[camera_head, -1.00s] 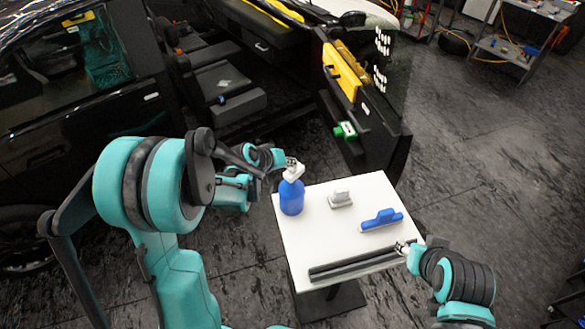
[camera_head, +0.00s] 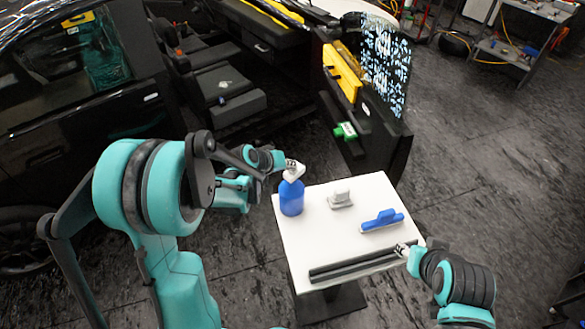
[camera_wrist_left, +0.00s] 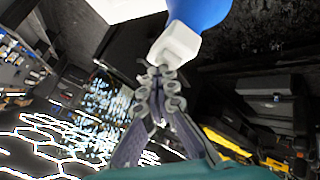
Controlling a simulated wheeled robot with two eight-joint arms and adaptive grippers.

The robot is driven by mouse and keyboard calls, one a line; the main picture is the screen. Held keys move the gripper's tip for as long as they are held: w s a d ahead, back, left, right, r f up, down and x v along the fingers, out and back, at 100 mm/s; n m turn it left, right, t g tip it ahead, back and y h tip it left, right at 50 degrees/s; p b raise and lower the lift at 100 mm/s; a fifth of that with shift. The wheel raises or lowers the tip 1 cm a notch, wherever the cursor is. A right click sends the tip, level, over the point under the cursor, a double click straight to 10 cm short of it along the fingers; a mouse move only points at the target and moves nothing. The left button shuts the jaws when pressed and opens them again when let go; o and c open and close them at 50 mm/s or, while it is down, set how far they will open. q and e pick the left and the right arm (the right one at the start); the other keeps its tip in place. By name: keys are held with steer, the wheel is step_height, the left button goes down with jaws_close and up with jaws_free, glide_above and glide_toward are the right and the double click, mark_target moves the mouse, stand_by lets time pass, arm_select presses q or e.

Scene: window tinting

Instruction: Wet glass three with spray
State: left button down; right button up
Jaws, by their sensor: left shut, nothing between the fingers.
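The blue spray bottle (camera_head: 291,198) with a white head stands upright at the left corner of the white table. My left gripper (camera_head: 289,164) is shut at the bottle's white spray head. In the left wrist view the closed fingers (camera_wrist_left: 160,85) are right by the white head (camera_wrist_left: 175,45), with the blue body (camera_wrist_left: 200,10) beyond. I cannot tell whether they touch. The open car door's window glass (camera_head: 385,65) is covered with many pale wet-looking spots. My right gripper (camera_head: 402,249) is at the table's right edge, too small to read.
On the white table (camera_head: 310,240) are a small whitish tool (camera_head: 340,199), a blue tool (camera_head: 382,220) and a black roll (camera_head: 355,264) along the front. A green-and-white item (camera_head: 346,131) is on the door. The dark floor right of the table is clear.

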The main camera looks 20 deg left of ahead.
arm_select(q)
steer(key=shift+r+p, duration=0.6)
steer(key=shift+r, duration=0.3)
steer(key=shift+r, duration=0.1)
step_height(320, 180, up, 5)
steer(key=p, duration=0.3)
steer(key=shift+p, duration=0.3)
stand_by(0.3)
